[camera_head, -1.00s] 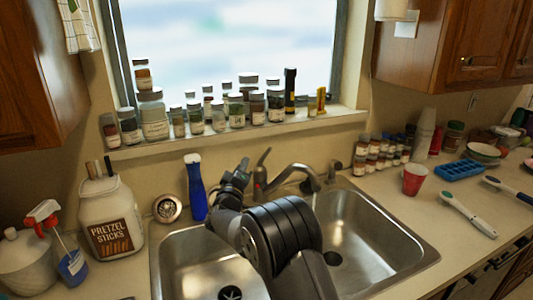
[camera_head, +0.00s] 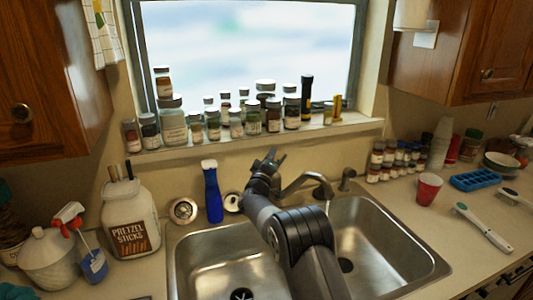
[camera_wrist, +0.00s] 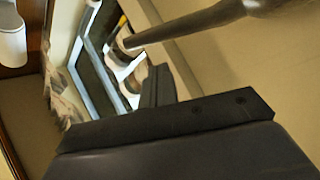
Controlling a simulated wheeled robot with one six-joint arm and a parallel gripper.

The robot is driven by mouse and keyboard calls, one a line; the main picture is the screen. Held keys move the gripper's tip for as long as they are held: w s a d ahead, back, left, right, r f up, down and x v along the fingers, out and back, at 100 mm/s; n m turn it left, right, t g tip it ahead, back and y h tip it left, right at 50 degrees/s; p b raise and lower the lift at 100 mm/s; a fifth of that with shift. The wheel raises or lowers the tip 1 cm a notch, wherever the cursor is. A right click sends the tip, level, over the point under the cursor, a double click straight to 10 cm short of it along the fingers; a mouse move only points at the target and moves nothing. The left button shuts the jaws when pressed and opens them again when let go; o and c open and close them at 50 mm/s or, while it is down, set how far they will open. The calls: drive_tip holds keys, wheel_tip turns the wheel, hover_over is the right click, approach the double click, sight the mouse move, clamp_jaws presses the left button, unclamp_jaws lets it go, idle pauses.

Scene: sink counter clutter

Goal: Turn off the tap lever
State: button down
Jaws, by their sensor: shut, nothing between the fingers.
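The tap (camera_head: 308,181) stands behind the double sink, its curved spout reaching right over the right basin. A thin pale streak, perhaps water, shows below the spout tip. The tap lever is not visible in the head view; my gripper and wrist cover the place at the tap's base. My gripper (camera_head: 271,157) is raised just left of the spout, shut and empty; I cannot tell whether it touches the lever. In the wrist view, a dark metal tap part (camera_wrist: 195,24) crosses the top, beyond the dark fingers (camera_wrist: 158,86).
A blue bottle (camera_head: 212,192) stands left of my gripper, with a pretzel jar (camera_head: 131,215) and spray bottle (camera_head: 91,255) farther left. Jars line the window sill (camera_head: 345,125) above. A side fitting (camera_head: 347,180), small jars and a red cup (camera_head: 428,188) are to the right.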

drive_tip(key=shift+s+d+f, duration=0.25)
drive_tip(key=shift+d+f, duration=0.05)
drive_tip(key=shift+d, duration=0.15)
drive_tip(key=shift+s+d+f, duration=0.25)
drive_tip(key=shift+d, duration=0.2)
